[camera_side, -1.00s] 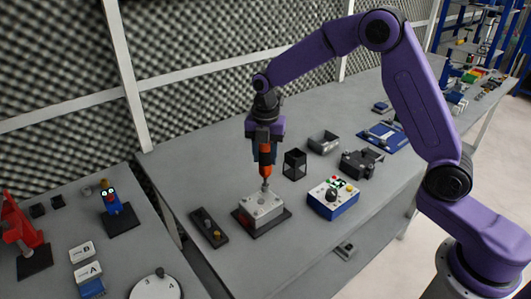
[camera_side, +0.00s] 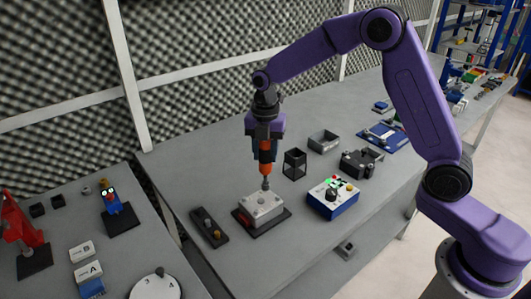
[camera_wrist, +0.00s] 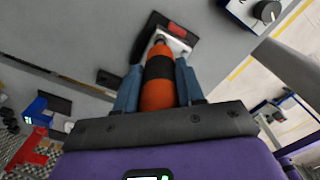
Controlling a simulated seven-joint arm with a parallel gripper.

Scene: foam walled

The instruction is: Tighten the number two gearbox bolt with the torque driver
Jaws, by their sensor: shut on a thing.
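The torque driver (camera_side: 265,168) is orange and black and stands upright with its tip down. My gripper (camera_side: 265,153) is shut on it; in the wrist view the blue fingers (camera_wrist: 157,88) press on both sides of the driver's body (camera_wrist: 158,93). The gearbox (camera_side: 261,206) is a light grey block on a dark base plate (camera_side: 274,221). The driver's tip is at the top of the block, towards its far side. The bolt under the tip is hidden, and I cannot read any bolt number. In the wrist view the driver covers much of the gearbox (camera_wrist: 177,42).
A blue and white control box (camera_side: 333,199) with a black knob stands right of the gearbox. A dark strip with knobs (camera_side: 209,227) lies to its left. Behind are an open black holder (camera_side: 294,163), a grey bin (camera_side: 323,141) and a dark fixture (camera_side: 361,163). Bare table lies in front.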

